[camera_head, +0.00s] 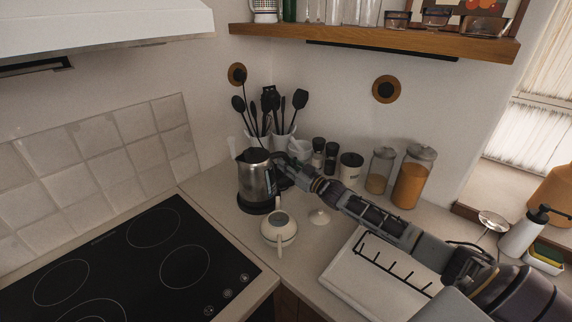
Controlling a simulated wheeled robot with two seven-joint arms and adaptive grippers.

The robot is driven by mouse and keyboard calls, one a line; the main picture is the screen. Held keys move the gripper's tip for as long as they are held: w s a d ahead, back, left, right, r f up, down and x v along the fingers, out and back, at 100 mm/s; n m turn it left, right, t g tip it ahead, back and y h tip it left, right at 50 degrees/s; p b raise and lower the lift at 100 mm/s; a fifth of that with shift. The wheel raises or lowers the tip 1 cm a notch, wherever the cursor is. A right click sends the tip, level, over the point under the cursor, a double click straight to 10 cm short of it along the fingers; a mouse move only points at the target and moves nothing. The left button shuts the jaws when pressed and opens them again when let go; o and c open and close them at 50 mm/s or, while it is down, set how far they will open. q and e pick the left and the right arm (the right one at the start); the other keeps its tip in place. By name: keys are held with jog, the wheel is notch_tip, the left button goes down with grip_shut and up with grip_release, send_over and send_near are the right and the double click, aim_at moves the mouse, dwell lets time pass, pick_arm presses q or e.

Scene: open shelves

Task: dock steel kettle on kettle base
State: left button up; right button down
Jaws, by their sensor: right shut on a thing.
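The steel kettle (256,179) stands upright at the back corner of the counter, with a shiny body and a dark lid and handle. A black kettle base (257,207) shows directly under it; I cannot tell whether the kettle is fully seated or slightly above it. My right gripper (284,167) reaches in from the right and is shut on the kettle's handle at its right side. The fingers and handle are dark and partly hide each other. My left gripper is not in view.
A wooden shelf (400,40) hangs above.

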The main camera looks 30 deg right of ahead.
jog(key=shift+f+b, duration=0.35)
dwell(0.8)
jog(key=c, duration=1.6)
grip_release()
jog(key=shift+f, duration=0.1)
jog(key=shift+s+f, duration=0.1)
jog(key=shift+f, duration=0.15)
jog(key=p+v, duration=0.7)
jog(key=v, duration=0.3)
jog(key=shift+s+d, duration=0.2)
jog(key=shift+s, duration=0.2)
